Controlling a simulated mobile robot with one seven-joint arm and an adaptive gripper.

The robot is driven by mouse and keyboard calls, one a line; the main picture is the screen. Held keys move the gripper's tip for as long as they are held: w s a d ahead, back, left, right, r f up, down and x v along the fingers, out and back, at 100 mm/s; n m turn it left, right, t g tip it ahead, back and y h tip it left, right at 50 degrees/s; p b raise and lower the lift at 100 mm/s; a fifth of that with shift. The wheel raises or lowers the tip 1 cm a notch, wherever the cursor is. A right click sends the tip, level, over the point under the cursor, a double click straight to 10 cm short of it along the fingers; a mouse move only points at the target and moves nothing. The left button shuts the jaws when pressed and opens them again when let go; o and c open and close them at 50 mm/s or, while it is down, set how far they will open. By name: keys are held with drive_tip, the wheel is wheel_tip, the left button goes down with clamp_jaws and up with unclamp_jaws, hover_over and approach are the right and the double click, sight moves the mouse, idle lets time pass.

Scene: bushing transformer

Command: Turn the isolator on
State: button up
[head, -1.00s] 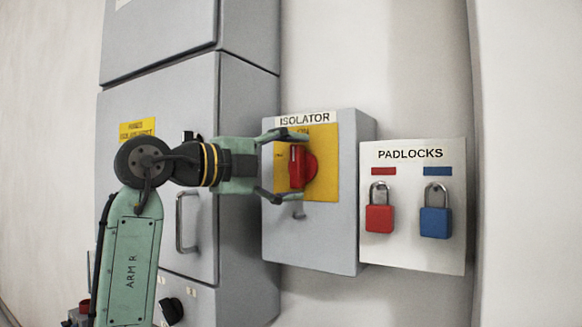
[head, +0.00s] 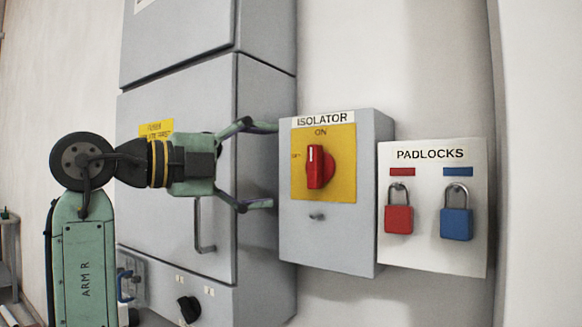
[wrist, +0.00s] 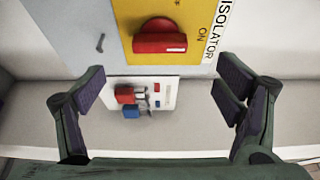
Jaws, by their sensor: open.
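The grey isolator box (head: 340,240) is on the wall at the centre of the head view, with a yellow plate (head: 340,185). Its red rotary handle (head: 320,167) stands upright, with its white mark at the top toward the "ON" label. In the wrist view the handle (wrist: 160,40) also has its white mark on the side toward "ON". My gripper (head: 265,165) is open and empty, to the left of the handle and apart from it. Both fingers (wrist: 163,88) show in the wrist view with nothing between them touching them.
A white padlock board (head: 430,258) is right of the box, with a red padlock (head: 398,220) and a blue padlock (head: 456,224). A tall grey cabinet (head: 215,110) with a bar handle (head: 204,228) stands behind my gripper. A black knob (head: 189,308) is low on the cabinet.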

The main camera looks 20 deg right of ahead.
drive_tip(key=shift+v, duration=1.5)
